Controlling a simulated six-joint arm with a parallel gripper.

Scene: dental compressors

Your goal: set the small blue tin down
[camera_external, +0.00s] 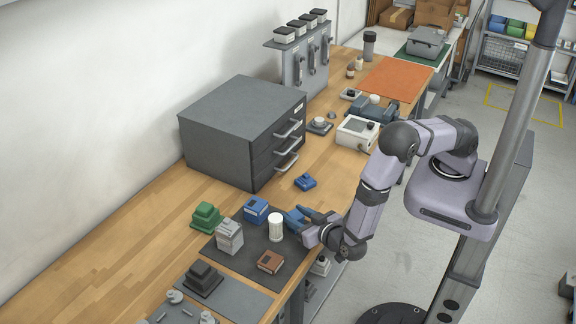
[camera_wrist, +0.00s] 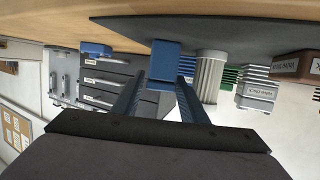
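In the wrist view, which is upside down, the blue tin (camera_wrist: 163,62) shows straight ahead, in line with the gap between my fingers. The fingers are spread apart in the wrist view (camera_wrist: 157,92).
A white ribbed cylinder (camera_external: 276,227) stands close beside my fingers. A grey box (camera_external: 229,237), a green block (camera_external: 205,217) and a brown box (camera_external: 270,262) are around it. Another blue object (camera_external: 305,181) lies on the wood behind, before the grey drawer cabinet (camera_external: 225,130).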

